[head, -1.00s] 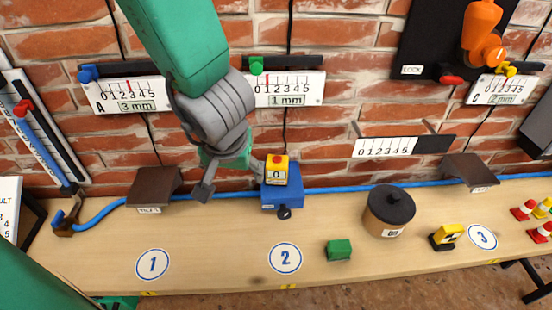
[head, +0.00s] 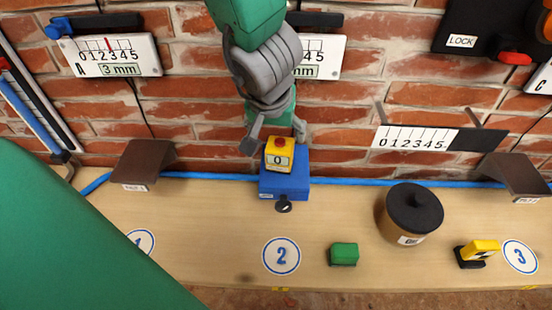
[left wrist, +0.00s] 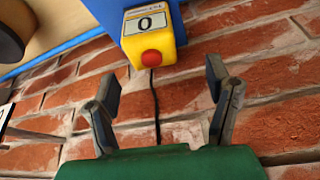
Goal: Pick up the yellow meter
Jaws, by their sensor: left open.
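The yellow meter (head: 279,155) is a small yellow box with a display reading 0 and a red button on top. It sits on a blue block (head: 286,181) on the bench, against the brick wall. In the left wrist view the meter (left wrist: 149,35) shows at the top, just beyond the fingertips. My left gripper (head: 275,138) is open and empty. In the head view its fingers are spread on either side of the meter's top; I see no contact. My right gripper is not in view.
On the wooden bench (head: 210,225) stand a green block (head: 343,254), a round pot with a black lid (head: 412,212) and a yellow-black block (head: 478,252). A blue cable (head: 350,182) runs along the wall. Brown brackets (head: 143,162) flank the area.

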